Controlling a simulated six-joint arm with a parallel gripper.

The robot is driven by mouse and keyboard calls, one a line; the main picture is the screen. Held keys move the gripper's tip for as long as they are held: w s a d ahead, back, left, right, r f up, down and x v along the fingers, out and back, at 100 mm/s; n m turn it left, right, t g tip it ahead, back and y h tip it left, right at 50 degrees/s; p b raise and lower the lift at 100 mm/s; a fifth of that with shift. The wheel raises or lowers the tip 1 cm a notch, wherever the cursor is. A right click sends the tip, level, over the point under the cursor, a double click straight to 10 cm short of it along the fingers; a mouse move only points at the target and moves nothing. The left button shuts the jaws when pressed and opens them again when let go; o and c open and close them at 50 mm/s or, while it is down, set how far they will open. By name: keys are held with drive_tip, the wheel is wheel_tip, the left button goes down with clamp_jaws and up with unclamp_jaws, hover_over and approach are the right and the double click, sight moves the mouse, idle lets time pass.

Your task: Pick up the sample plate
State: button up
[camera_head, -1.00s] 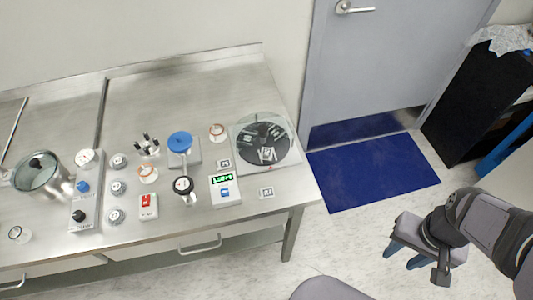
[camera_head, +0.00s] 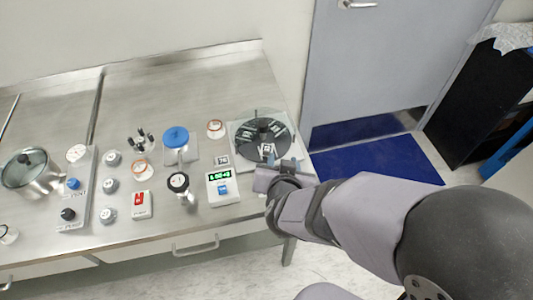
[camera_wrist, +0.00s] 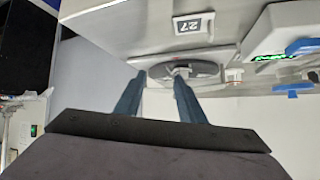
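A dark round plate (camera_head: 254,126) with white-edged markings lies on a square pale base at the right end of the steel bench; I take it as the sample plate. In the wrist view a dark disc (camera_wrist: 207,69) shows beyond my fingertips, seen at a low angle. My gripper (camera_head: 284,162) is at the bench's right front corner, just in front of the plate's base. In the wrist view my gripper (camera_wrist: 158,78) is open, its two blue fingers apart with nothing held between them. I cannot tell the exact gap to the plate.
A white device with a green display (camera_head: 219,187) stands just left of my gripper. A blue-topped stand (camera_head: 176,136), gauges, a red-switch box (camera_head: 142,205) and a steel pot (camera_head: 38,178) are farther left. The bench's back is clear.

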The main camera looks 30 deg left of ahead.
sight(266, 152)
drive_tip(key=s, duration=0.1)
drive_tip(key=s+a+t, duration=0.1)
drive_tip(key=s, duration=0.1)
drive_tip(key=s+a+t+b, duration=0.1)
drive_tip(key=shift+s+a+r, duration=0.2)
drive_tip(key=shift+a+r, duration=0.05)
drive_tip(key=shift+s+r+n+t, duration=0.25)
drive_tip(key=shift+s+n+t, duration=0.05)
drive_tip(key=shift+s+t, duration=0.25)
drive_tip(key=shift+p+x, duration=0.35)
drive_tip(key=shift+x, duration=3.4)
drive_tip(key=shift+s+a, duration=0.1)
drive_tip(key=shift+a, duration=0.1)
clamp_jaws()
